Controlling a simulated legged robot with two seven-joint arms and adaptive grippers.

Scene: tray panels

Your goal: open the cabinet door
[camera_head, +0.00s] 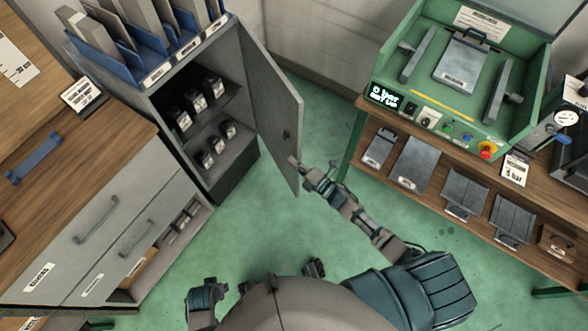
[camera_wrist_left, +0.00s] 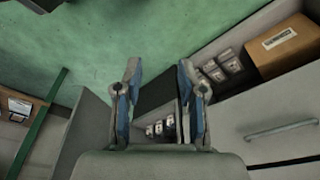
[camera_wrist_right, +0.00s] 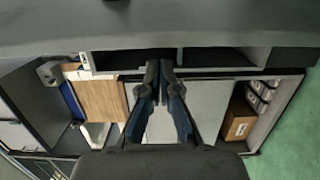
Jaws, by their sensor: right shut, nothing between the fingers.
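The cabinet (camera_head: 181,97) is grey and stands at the upper left of the head view. Its grey door (camera_head: 268,88) stands wide open to the right, showing two shelves. A small dark handle or latch (camera_head: 286,134) is on the door. My right gripper (camera_head: 294,162) is at the door's lower free edge, fingertips close to its inner face; I cannot tell whether they touch. In the right wrist view its fingers (camera_wrist_right: 160,70) are together and empty. In the left wrist view my left gripper (camera_wrist_left: 159,75) is open and empty, with its fingers apart.
Several small dark labelled boxes (camera_head: 197,101) stand on the cabinet shelves. Blue bins with panels (camera_head: 156,45) are on top. A drawer unit (camera_head: 105,238) is at the left. A green machine (camera_head: 447,80) sits on a wooden bench at the right. The green floor between is clear.

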